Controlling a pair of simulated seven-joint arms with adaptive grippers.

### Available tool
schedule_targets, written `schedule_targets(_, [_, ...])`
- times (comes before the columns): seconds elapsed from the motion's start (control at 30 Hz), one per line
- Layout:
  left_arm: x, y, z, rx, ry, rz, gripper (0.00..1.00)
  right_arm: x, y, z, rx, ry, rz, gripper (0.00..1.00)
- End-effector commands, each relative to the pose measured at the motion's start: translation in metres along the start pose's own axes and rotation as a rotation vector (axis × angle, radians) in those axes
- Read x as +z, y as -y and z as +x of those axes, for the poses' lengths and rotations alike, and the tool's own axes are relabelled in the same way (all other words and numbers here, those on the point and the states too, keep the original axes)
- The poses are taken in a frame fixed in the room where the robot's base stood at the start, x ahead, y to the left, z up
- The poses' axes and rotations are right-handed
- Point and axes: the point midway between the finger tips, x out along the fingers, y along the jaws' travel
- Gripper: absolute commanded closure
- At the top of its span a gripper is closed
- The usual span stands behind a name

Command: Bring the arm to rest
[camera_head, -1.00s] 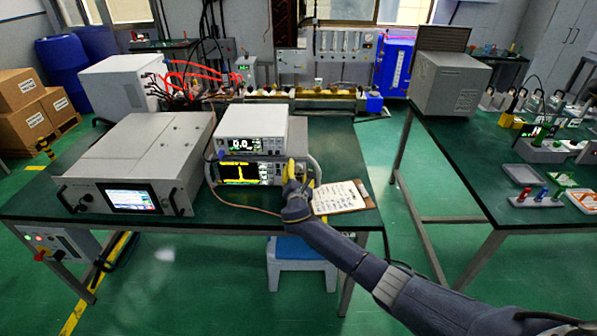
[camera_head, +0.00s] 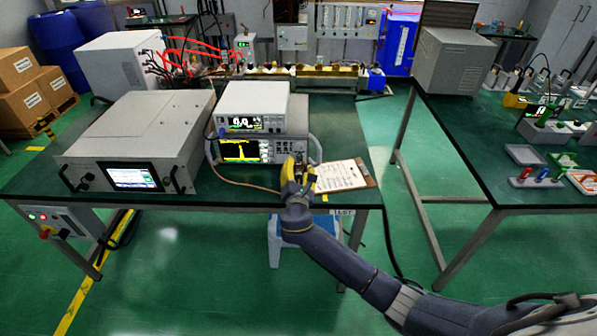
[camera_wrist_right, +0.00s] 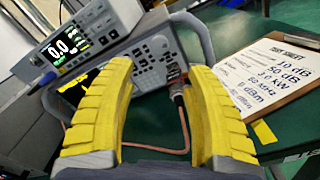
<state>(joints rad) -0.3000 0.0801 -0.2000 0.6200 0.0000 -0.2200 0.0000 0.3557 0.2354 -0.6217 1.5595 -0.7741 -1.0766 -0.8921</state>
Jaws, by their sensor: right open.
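My right gripper (camera_head: 300,174) reaches in from the lower right in the head view, at the front of the left table by the stacked instruments. In the right wrist view its two yellow ribbed fingers (camera_wrist_right: 160,110) stand apart with nothing between them. Beyond them are the lower instrument's knob panel (camera_wrist_right: 150,62) and a cable connector with a copper-coloured cable (camera_wrist_right: 184,125). The fingers hide part of the instrument's front. The gripper looks close to the instrument; whether it touches cannot be told. My left gripper is not in view.
A clipboard (camera_head: 367,172) lies right of the gripper. A meter (camera_head: 252,107) sits on the lower instrument (camera_head: 240,151). A large grey unit with a screen (camera_head: 132,178) stands left. A blue-topped stool (camera_head: 290,222) is below the table edge. Another table (camera_head: 450,150) stands right across an aisle.

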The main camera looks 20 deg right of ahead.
Motion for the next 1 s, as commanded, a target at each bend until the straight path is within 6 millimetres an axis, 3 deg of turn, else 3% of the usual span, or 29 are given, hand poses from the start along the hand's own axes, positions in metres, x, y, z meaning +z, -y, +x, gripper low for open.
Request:
schedule_targets(0.73, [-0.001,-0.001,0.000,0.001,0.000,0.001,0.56,-0.001,0.004,-0.015,-0.011,-0.007,0.023,0.48])
schedule_targets(0.87, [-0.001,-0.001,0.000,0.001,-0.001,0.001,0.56,-0.008,0.025,-0.037,-0.064,-0.039,0.130,0.48])
schedule_targets(1.0, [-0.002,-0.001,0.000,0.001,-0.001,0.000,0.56,-0.017,0.064,-0.081,-0.179,-0.088,0.342,0.48])
